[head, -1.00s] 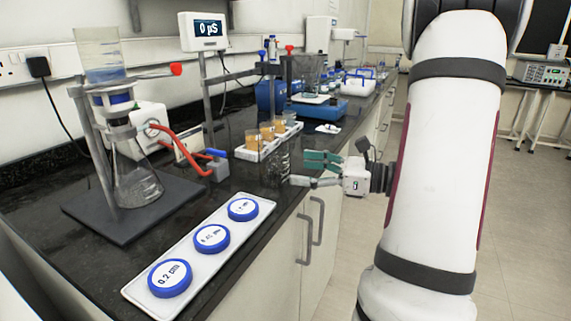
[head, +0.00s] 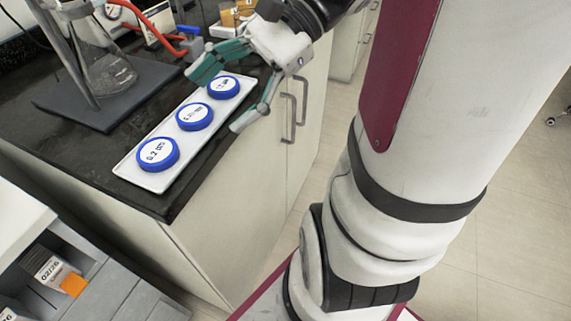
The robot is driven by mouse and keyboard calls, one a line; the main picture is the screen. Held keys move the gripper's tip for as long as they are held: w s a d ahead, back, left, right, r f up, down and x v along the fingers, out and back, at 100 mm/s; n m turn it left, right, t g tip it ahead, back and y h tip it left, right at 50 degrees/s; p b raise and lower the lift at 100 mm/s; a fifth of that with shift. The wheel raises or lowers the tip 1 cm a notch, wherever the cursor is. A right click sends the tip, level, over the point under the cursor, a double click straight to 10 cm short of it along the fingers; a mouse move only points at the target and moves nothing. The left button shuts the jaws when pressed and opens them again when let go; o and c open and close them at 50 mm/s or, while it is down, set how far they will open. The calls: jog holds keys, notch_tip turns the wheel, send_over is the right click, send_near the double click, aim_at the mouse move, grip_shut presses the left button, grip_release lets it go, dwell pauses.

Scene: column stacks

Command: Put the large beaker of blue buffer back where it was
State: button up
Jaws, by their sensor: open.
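My gripper (head: 222,98) is open and empty in the head view. Its teal-padded finger and its grey finger reach over the front edge of the black bench, near the far end of a white tray (head: 128,170). I cannot tell whether it touches anything. No large beaker of blue liquid shows in the head view now.
The tray holds three blue-rimmed lids, the nearest (head: 158,154) marked 0.2. A conical flask (head: 110,75) stands on a dark stand base (head: 75,105) behind it. Amber beakers (head: 228,18) are at the top. A grey drawer unit (head: 95,280) is at lower left.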

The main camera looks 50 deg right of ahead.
jog(key=s+a+f+n+g+h, duration=0.2)
jog(key=s+a+n+g+h, duration=0.35)
jog(key=s+n, duration=0.3)
jog(key=s+d+f+n+t+h, duration=0.1)
jog(key=s+d+n+t+h, duration=0.1)
jog(key=s+n+h, duration=0.4)
jog(key=shift+d+n+t, duration=0.35)
jog(key=shift+d+n, duration=0.15)
jog(key=shift+n, duration=0.55)
notch_tip(320, 180, up, 21)
jog(key=t+p, duration=0.3)
jog(key=p, duration=1.6)
jog(key=shift+a, duration=0.2)
